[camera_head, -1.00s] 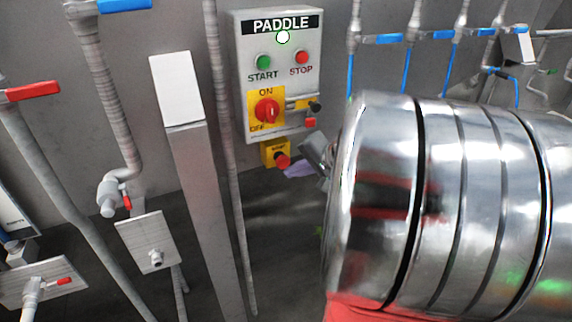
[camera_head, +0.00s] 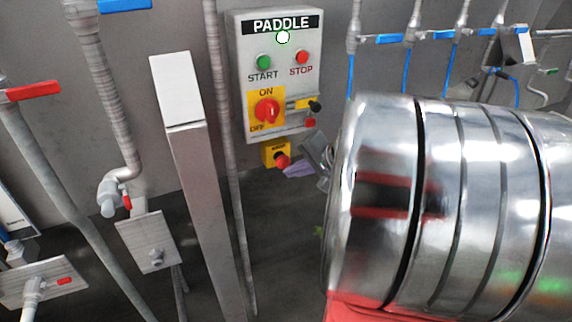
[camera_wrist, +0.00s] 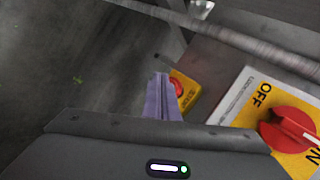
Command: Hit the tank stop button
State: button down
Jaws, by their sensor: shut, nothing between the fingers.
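A grey panel (camera_head: 239,88) labelled PADDLE carries a green START button (camera_head: 264,62) and a red STOP button (camera_head: 302,58). Below them is a red ON/OFF rotary switch (camera_head: 267,110) on a yellow plate. Under the panel a small yellow box (camera_head: 267,149) bears a red mushroom button (camera_head: 282,160); both also show in the wrist view, the button (camera_wrist: 178,88) partly behind my fingers. No readable label says "tank". My gripper (camera_head: 297,170) has pale lavender fingers (camera_wrist: 163,88). They are shut and empty, just beside the mushroom button. I cannot tell whether they touch it.
My large shiny arm link fills the right of the head view. A vertical pipe (camera_head: 231,170) and a grey post (camera_head: 203,200) stand left of the panel. Pipes with blue handles (camera_head: 383,38) run behind. The wrist view shows the rotary switch (camera_wrist: 288,130) close on the right.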

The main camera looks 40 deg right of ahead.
jog(key=shift+w, duration=0.15)
jog(key=shift+w+d, duration=0.1)
jog(key=shift+w, duration=0.2)
jog(key=shift+w+d, duration=0.15)
jog(key=shift+w, duration=0.2)
dwell(0.9)
jog(key=shift+s, duration=0.1)
jog(key=shift+s+a, duration=0.25)
jog(key=shift+s, duration=0.45)
jog(key=s, duration=0.2)
jog(key=s+a, duration=0.1)
jog(key=s, duration=0.1)
jog(key=shift+s+a, duration=0.2)
jog(key=shift+s, duration=0.2)
dwell(0.9)
